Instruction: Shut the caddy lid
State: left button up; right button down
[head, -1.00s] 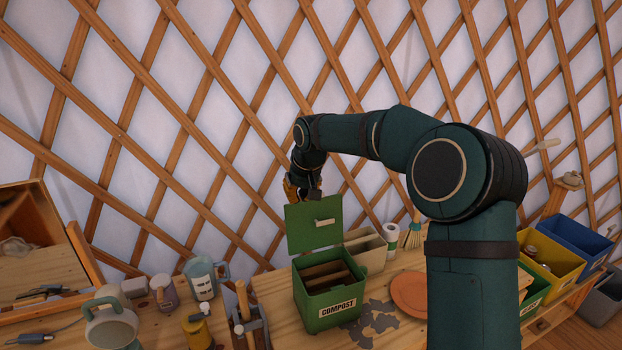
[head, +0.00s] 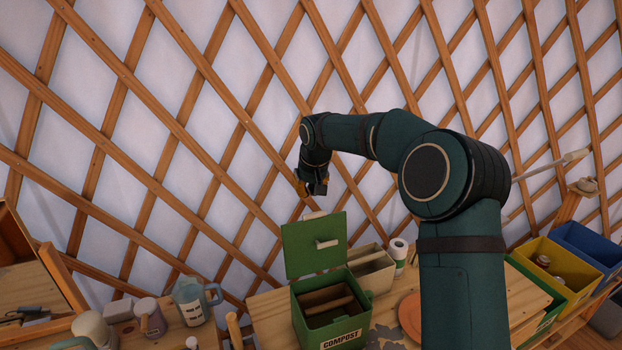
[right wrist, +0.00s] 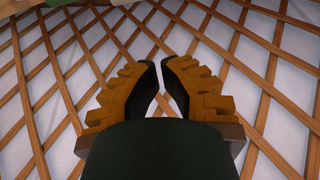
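The green caddy (head: 340,334) labelled COMPOST stands on the wooden bench in the head view. Its green lid (head: 302,240) stands open, roughly upright at the caddy's back edge, with a pale bar on the face towards me. The inside shows brown bars. My right gripper (head: 313,187) is above the lid's top edge, with a visible gap between them. In the right wrist view, the fingers (right wrist: 158,70) are almost together with a narrow empty gap, and hold nothing. My left gripper is out of view.
A beige bin (head: 375,275) and a paper roll (head: 398,250) stand right of the caddy, near an orange plate (head: 410,312). A jug (head: 192,300) and mugs stand left. Yellow (head: 545,268) and blue (head: 590,245) bins are far right. The lattice wall (head: 150,140) rises behind.

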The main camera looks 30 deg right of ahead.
jog(key=shift+s+a+f, duration=0.2)
jog(key=shift+s+f, duration=1.15)
jog(key=shift+s, duration=0.15)
